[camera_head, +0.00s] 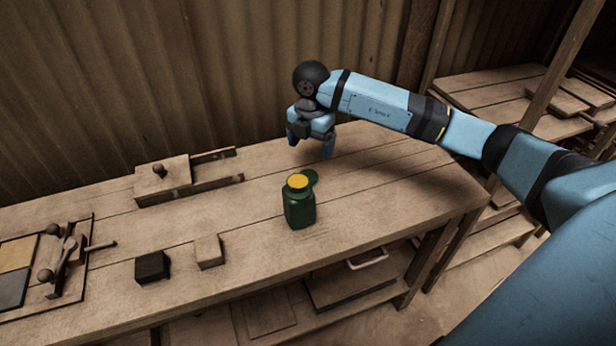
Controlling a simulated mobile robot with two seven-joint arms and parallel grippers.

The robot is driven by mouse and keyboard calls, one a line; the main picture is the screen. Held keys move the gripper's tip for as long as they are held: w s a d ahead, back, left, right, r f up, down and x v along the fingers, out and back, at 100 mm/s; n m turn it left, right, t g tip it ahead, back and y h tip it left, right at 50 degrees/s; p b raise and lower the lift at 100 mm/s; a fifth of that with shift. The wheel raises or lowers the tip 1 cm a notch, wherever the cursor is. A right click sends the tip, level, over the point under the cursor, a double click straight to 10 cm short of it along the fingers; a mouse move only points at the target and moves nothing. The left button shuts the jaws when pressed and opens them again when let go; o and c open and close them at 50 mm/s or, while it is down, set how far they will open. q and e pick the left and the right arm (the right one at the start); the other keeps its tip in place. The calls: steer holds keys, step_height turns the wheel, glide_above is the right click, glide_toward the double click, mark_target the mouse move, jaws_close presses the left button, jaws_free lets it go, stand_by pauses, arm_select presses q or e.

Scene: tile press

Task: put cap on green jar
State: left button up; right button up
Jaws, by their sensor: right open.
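The green jar (299,211) stands upright on the workbench, and yellow shows at its round mouth. A dark green round piece (311,177), which looks like the cap, is just behind the jar to the right. The jar partly hides it, and I cannot tell whether the two touch. My right gripper (310,148) is above the bench behind the jar, pointing down with its fingers apart. It is empty and clear of both jar and cap. My left gripper is not in view.
On the wooden bench (400,192), a sliding-lid box (165,180) is at the back left. A black block (152,267) and a wooden block (209,251) are at the front. A tray (75,285) with tiles is at far left. The bench right of the jar is clear.

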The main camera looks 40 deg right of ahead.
glide_above(307, 174)
steer(key=s, duration=0.2)
steer(key=f, duration=0.5)
steer(key=shift+w+f, duration=0.1)
steer(key=shift+w, duration=0.1)
steer(key=shift+w+a+f+b, duration=0.15)
steer(key=shift+f+b, duration=0.05)
steer(key=shift+f, duration=1.1)
steer(key=shift+w+a+f+b, duration=0.15)
steer(key=shift+f+b, duration=0.05)
steer(key=shift+f, duration=1.1)
steer(key=c, duration=1)
